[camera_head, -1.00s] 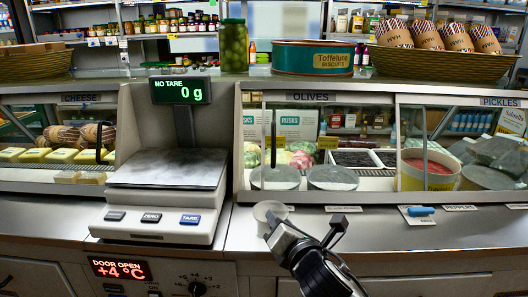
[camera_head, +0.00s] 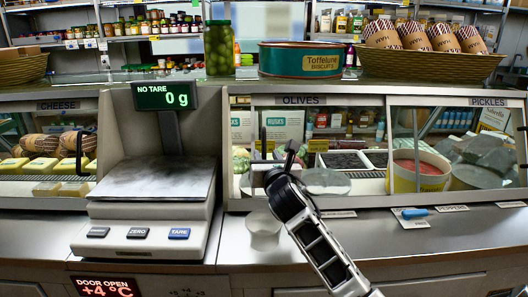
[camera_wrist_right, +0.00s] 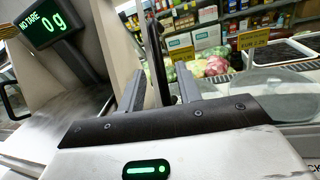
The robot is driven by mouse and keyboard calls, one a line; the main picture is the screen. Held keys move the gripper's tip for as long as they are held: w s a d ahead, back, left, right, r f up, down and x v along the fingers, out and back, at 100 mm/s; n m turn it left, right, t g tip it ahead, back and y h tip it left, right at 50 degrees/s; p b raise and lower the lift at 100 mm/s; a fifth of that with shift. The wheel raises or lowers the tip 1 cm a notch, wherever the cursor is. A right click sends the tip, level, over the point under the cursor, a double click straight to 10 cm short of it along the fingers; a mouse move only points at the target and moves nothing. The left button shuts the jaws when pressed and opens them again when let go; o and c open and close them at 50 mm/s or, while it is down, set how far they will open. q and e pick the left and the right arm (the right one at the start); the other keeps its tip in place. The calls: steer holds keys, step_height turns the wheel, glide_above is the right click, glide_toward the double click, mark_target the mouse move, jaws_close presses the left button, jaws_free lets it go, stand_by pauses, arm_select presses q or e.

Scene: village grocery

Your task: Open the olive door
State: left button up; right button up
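The olive door is a glass pane (camera_head: 345,130) in the counter case, below the OLIVES label (camera_head: 301,100). Its dark upright handle (camera_head: 263,143) is near the pane's left side. My right gripper (camera_head: 282,160) is in front of the pane, at the handle's lower end in the head view. In the right wrist view my right gripper (camera_wrist_right: 160,90) has its two fingers apart, and the dark handle (camera_wrist_right: 154,55) stands between them. I cannot tell whether either finger touches it. My left gripper is not in view.
A scale (camera_head: 155,190) stands close on the left. A white cup (camera_head: 263,224) sits on the counter ledge below my right gripper. A blue object (camera_head: 414,212) lies on a tag to the right. A DOOR OPEN display (camera_head: 107,287) is lit at lower left.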

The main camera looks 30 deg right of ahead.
mark_target(265, 152)
steer(key=shift+x, duration=2)
jaws_close()
